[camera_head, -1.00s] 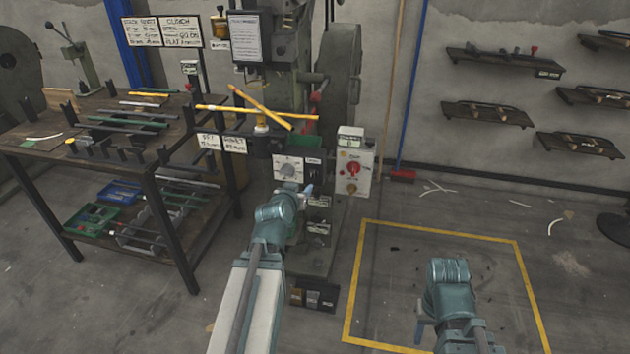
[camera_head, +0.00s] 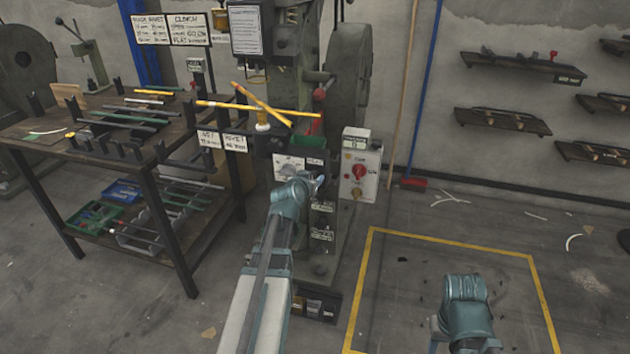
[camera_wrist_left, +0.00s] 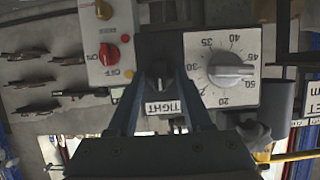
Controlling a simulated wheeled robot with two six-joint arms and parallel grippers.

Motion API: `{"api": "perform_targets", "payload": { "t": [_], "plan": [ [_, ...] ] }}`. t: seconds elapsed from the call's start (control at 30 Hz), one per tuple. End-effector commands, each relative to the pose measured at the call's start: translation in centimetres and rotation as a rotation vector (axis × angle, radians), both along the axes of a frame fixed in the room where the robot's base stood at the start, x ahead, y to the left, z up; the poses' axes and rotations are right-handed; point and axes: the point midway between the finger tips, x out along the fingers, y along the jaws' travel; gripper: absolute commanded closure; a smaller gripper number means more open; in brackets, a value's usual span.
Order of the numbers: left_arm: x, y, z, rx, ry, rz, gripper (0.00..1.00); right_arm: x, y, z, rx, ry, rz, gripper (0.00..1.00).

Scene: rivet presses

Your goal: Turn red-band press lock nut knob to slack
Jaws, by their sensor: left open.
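The lock nut knob (camera_wrist_left: 161,72) is a small dark knob in the left wrist view, beside the white dial plate. A label (camera_wrist_left: 163,107) that looks like TIGHT sits close by it. My left gripper (camera_wrist_left: 158,82) is open, its two fingers on either side of the knob; I cannot tell whether they touch it. In the head view my left gripper (camera_head: 319,182) is at the press front, just right of the dial plate (camera_head: 289,168), and the arm hides part of the panel. I cannot make out a red band. My right gripper (camera_head: 435,330) is low over the floor, mostly hidden by its wrist.
A white switch box (camera_head: 360,168) with a red knob is right of the left gripper. A numbered grey dial (camera_wrist_left: 230,70) is on the knob's other side. Yellow rods (camera_head: 262,108) cross above the panel. A workbench (camera_head: 168,148) stands left. Floor inside the yellow outline is mostly clear.

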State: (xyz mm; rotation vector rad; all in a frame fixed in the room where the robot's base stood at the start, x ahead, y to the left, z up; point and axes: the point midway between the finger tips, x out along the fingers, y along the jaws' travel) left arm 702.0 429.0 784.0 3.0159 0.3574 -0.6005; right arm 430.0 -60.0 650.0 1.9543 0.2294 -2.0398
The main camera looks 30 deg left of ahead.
Motion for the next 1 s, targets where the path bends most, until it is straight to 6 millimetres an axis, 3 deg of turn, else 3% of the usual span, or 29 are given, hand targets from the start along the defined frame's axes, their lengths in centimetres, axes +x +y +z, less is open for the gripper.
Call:
{"api": "perform_targets", "payload": {
  "t": [0.13, 0.4, 0.77, 1.0],
  "plan": [
    [-0.04, -0.02, 0.05, 0.0, 0.0, 0.0, 0.52, 0.0, 0.01, 0.05, 0.0, 0.0, 0.0, 0.5],
    [-0.04, -0.03, 0.05, 0.0, 0.0, 0.0, 1.0, 0.0, 0.0, 0.04, 0.0, 0.0, 0.0, 0.5],
    [-0.05, -0.01, 0.03, -0.009, -0.003, 0.001, 1.0, 0.0, 0.0, 0.02, 0.0, 0.0, 0.0, 0.5],
    [-0.09, 0.19, -0.07, -0.101, -0.026, 0.002, 1.0, 0.0, 0.0, -0.16, 0.0, 0.0, 0.0, 0.5]
  ]
}}
